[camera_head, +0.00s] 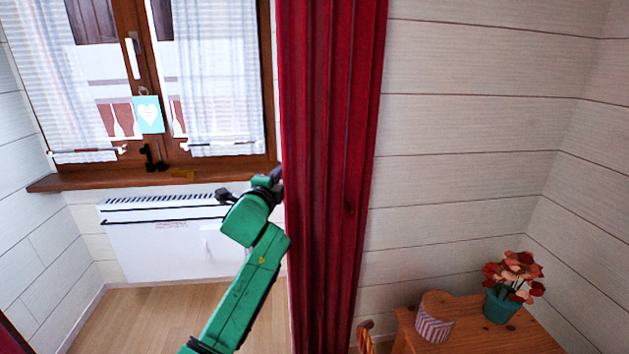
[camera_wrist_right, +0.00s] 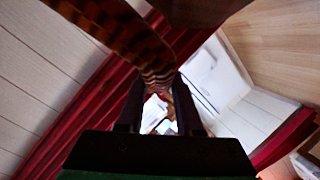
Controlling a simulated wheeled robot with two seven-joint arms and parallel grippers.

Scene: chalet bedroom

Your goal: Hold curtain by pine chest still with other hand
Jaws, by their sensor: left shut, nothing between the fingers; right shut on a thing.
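The red curtain (camera_head: 328,150) hangs in long folds beside the window, left of the pine chest (camera_head: 470,325). My left gripper (camera_head: 277,178) is at the curtain's left edge, shut with nothing seen in it; whether it touches the cloth I cannot tell. In the right wrist view my right gripper (camera_wrist_right: 158,92) is shut on an orange-brown striped band (camera_wrist_right: 120,35), with the red curtain (camera_wrist_right: 95,95) behind. A striped orange piece (camera_head: 365,338) also shows low beside the curtain in the head view. My right gripper is not seen in the head view.
A window (camera_head: 145,85) with a wooden sill (camera_head: 150,180) and a white heater (camera_head: 160,240) is at left. On the chest stand a striped round box (camera_head: 434,318) and a flower pot (camera_head: 500,305). The white plank wall right of the curtain is bare.

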